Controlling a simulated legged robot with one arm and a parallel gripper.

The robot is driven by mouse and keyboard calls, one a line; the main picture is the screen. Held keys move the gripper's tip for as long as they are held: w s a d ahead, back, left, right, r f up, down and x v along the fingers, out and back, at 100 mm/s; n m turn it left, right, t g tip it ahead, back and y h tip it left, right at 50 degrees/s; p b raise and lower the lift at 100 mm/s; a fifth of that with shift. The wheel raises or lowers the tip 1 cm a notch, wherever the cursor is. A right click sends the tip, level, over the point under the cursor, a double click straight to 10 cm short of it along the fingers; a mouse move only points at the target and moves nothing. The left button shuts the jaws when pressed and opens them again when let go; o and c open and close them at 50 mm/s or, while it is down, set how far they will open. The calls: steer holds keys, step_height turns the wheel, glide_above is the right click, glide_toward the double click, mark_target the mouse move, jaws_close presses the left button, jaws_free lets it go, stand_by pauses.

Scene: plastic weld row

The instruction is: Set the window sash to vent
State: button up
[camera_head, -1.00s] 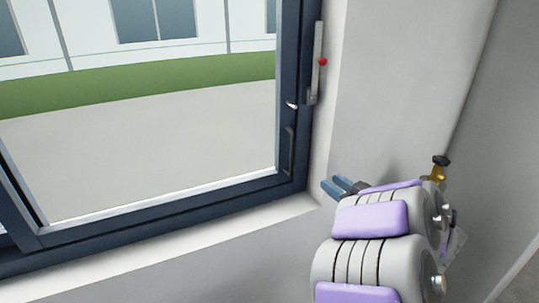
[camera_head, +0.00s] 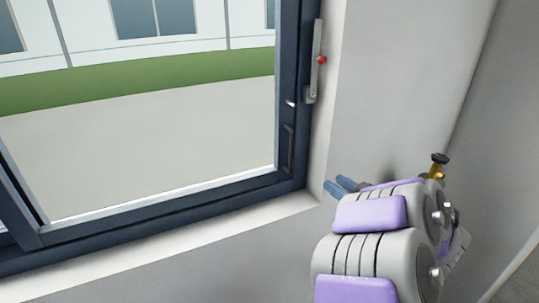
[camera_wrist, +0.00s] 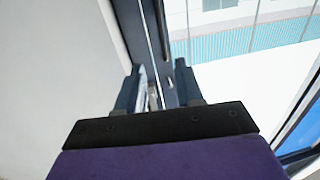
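The window sash (camera_head: 287,122) has a dark blue frame around clear glass and looks closed in its frame. A grey lever (camera_head: 317,62) with a red knob (camera_head: 321,59) stands upright on the right jamb. A small pale latch (camera_head: 291,103) and a dark pull handle (camera_head: 289,148) sit on the sash's right stile. My gripper (camera_head: 340,187) is below and right of the handle, in front of the wall by the sill's right end. In the wrist view my gripper (camera_wrist: 163,82) has its two fingers apart, with the window frame (camera_wrist: 150,30) behind them.
The white sill (camera_head: 200,235) runs below the window. The white reveal and wall (camera_head: 400,80) rise on the right. A brass valve with a black knob (camera_head: 440,160) sticks out behind my arm.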

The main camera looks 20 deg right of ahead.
steer(key=b+v, duration=0.1)
steer(key=v, duration=1.5)
steer(key=shift+s+b, duration=0.15)
steer(key=shift+b, duration=0.25)
steer(key=shift+d+f, duration=0.1)
steer(key=shift+d, duration=0.05)
steer(key=shift+c, duration=0.2)
